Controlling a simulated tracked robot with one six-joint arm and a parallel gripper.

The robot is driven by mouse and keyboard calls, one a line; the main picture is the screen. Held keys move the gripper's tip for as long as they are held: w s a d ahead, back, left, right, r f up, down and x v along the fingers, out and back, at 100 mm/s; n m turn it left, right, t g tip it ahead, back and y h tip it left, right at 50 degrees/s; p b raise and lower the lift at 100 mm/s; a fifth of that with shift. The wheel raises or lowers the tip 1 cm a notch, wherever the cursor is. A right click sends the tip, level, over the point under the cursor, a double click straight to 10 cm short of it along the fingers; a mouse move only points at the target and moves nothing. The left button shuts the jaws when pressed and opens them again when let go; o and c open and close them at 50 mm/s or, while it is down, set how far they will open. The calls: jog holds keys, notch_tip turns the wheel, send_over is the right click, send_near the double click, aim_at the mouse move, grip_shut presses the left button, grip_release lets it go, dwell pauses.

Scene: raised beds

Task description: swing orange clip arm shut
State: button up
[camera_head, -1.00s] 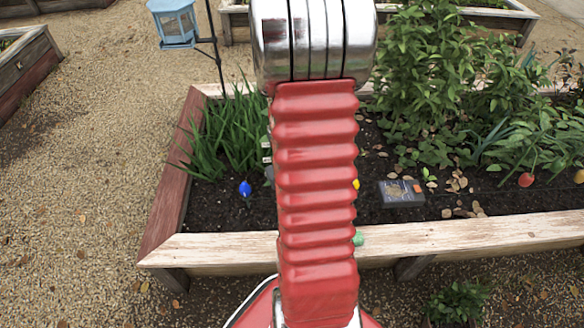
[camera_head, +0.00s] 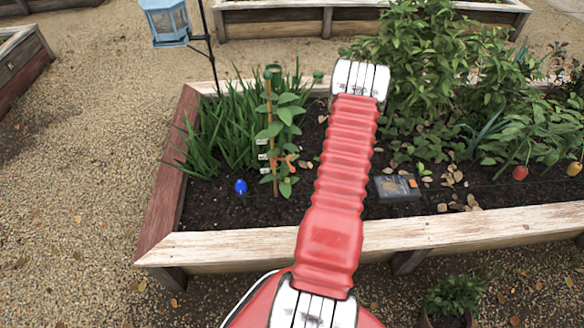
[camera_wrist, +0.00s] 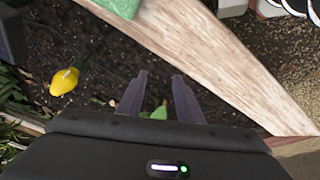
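The orange clip (camera_head: 291,160) is a small shape at a leafy plant tied along a thin wooden stake (camera_head: 268,130) in the raised bed. Its arm is too small to tell open or shut. White tags (camera_head: 262,156) sit just left of the stake. The clip and stake are not recognisable in the wrist view. My gripper (camera_wrist: 160,76) is open and empty in the wrist view, its two dark fingers apart above soil. A green leaf (camera_wrist: 160,112) shows between the fingers. My gripper is not visible in the head view, where my red arm stands right of the plant.
The bed's wooden rim (camera_head: 420,232) runs along the front and crosses the wrist view (camera_wrist: 215,62). A blue bulb (camera_head: 240,186) and a dark box (camera_head: 396,188) lie on the soil. A yellow bulb (camera_wrist: 64,82) and a green object (camera_wrist: 122,6) show in the wrist view.

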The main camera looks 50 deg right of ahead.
jog(key=f+t, duration=0.1)
jog(key=f, duration=0.1)
jog(key=f+t, duration=0.1)
jog(key=f, duration=0.1)
jog(key=w+f+n+t+h, duration=0.1)
jog(key=f, duration=0.1)
jog(key=shift+a, duration=0.1)
jog(key=w+t, duration=0.1)
jog(key=w+n+t+h, duration=0.1)
jog(key=t, duration=0.1)
jog(key=shift+w+r+t+h, duration=0.3)
jog(key=shift+r, duration=0.1)
notch_tip(320, 180, up, 5)
jog(key=w+d+n+t+h, duration=0.1)
jog(key=w+t, duration=0.2)
jog(key=t, duration=0.1)
jog(key=n+t+h, duration=0.1)
jog(key=t+h, duration=0.1)
send_near(291, 167)
jog(key=v, duration=0.4)
jog(key=shift+d+f, duration=0.1)
jog(key=shift+f, duration=0.45)
jog(key=shift+w, duration=0.15)
jog(key=x, duration=1.3)
jog(key=shift+w+d+r, duration=0.15)
jog(key=shift+w+r, duration=0.1)
jog(key=shift+w, duration=0.05)
jog(key=shift+c, duration=0.5)
